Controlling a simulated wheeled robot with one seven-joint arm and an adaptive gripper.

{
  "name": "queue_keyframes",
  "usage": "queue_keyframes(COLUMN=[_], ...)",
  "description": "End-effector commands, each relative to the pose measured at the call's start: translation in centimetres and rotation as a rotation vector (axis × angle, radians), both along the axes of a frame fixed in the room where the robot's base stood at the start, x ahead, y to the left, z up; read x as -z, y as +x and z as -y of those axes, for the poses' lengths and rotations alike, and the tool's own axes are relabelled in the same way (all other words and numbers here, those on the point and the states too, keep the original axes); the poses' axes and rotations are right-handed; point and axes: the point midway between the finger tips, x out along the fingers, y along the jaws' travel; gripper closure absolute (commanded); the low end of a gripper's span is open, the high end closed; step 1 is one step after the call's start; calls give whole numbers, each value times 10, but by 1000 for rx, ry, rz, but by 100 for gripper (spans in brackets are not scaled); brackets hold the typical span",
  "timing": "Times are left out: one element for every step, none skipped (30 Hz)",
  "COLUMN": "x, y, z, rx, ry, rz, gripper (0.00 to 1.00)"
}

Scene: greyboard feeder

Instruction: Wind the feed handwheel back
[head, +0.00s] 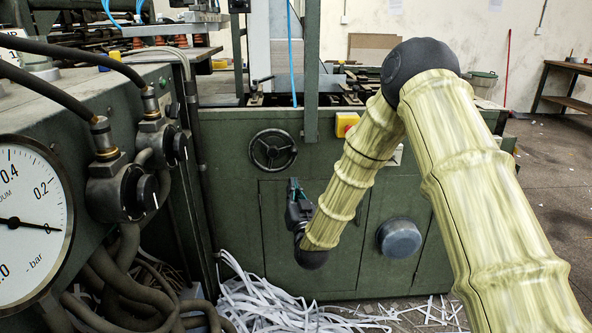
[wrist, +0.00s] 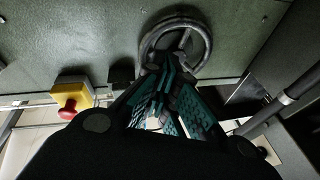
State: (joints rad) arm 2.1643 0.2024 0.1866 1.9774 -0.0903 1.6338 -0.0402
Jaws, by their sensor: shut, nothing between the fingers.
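The feed handwheel (head: 257,161) is a dark round wheel with spokes and a hub, on the front of the green machine. It also shows at the top of the wrist view (wrist: 146,48), where my fingers cover part of its rim. My gripper (head: 293,183) points up, just below and slightly right of the wheel in the head view. In the wrist view its teal and black fingers (wrist: 170,68) are together at the wheel, with nothing held. I cannot tell whether the fingertips touch the rim. The wheel's handle is not clearly visible.
A yellow box with a red button (head: 346,124) is right of the wheel; it also shows in the wrist view (wrist: 72,95). A blue-grey round knob (head: 399,238) sits lower right. A gauge (head: 30,220) and hoses crowd the left. White paper strips (head: 260,305) lie below.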

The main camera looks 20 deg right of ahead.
Motion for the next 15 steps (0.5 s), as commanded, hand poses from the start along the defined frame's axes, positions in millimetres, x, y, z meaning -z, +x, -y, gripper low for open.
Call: queue_keyframes(x=[8,10,14,17,20,23,26,28,31,33,34,37,38,39,40], y=[-2,-4,-5,-7,-8,-9,-11,-12,-13,-15,-16,-17,-18,-19,-21], z=[-2,-4,-6,-8,-9,-11,-13,-14,-16,-17,-18,-19,-20,-21,-22], rx=[-23,-38,-57,-72,-87,-106,-120,-132,-150,-163,-178,-193,-206,-218,-236], ry=[98,157,237,299,358,438,500,559,640,701,760,840,901,960,1040], rz=[-6,-7,-7,-8,-9,-9,-8,-7,-6,-4,-2,1,4,7,13], gripper=[100,100,100,100,100,100,100,100,100,100,100,100,100,100,100])
